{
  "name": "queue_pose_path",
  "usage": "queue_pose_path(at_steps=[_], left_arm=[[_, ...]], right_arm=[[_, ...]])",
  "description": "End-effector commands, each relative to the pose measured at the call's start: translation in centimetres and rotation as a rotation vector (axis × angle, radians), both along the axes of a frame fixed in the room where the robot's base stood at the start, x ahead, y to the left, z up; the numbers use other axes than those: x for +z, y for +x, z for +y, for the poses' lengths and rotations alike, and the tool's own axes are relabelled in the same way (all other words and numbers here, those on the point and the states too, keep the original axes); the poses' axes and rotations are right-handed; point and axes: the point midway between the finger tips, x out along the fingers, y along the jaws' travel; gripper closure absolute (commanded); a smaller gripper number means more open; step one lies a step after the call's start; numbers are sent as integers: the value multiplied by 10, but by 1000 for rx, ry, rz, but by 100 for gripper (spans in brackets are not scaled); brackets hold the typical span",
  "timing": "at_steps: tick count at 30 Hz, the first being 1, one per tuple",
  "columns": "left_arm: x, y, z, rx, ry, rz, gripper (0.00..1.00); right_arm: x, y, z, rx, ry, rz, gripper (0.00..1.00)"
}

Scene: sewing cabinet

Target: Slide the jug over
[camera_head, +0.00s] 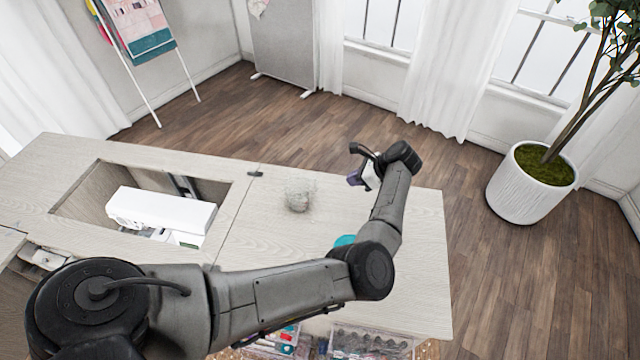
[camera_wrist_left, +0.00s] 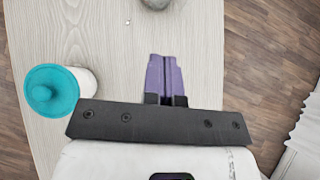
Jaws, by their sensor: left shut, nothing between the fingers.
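A small clear or greyish vessel (camera_head: 298,194), perhaps the jug, stands on the pale wooden cabinet top (camera_head: 265,225). Its shape is hard to make out; what seems to be its edge shows at the top of the left wrist view (camera_wrist_left: 156,3). A white container with a teal lid (camera_wrist_left: 52,92) stands left of the fingers in the wrist view. In the head view only a bit of teal (camera_head: 345,240) shows behind my arm. My left gripper (camera_head: 354,179), with purple fingers (camera_wrist_left: 165,77), is shut and empty over the right part of the top, apart from both. My right gripper is out of view.
A white sewing machine (camera_head: 160,212) sits in the cabinet's opening at left. Clear boxes of sewing supplies (camera_head: 372,343) are at the front edge. A potted plant (camera_head: 530,190) stands on the floor at right. The top between the vessel and my gripper is clear.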

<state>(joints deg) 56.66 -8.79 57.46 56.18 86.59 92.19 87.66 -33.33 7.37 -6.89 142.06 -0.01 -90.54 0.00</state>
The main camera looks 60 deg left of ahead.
Motion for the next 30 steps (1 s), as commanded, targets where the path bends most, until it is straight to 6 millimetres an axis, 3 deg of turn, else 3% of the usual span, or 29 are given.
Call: queue_pose_path(at_steps=[8, 22, 30], left_arm=[[-13, -9, 11, 42, 29, -30, 100], [-72, -47, 58, 39, 31, -30, 100], [-69, -66, 81, 39, 30, -31, 100]], right_arm=[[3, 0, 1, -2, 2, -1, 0], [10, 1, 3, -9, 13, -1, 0], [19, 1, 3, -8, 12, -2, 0]])
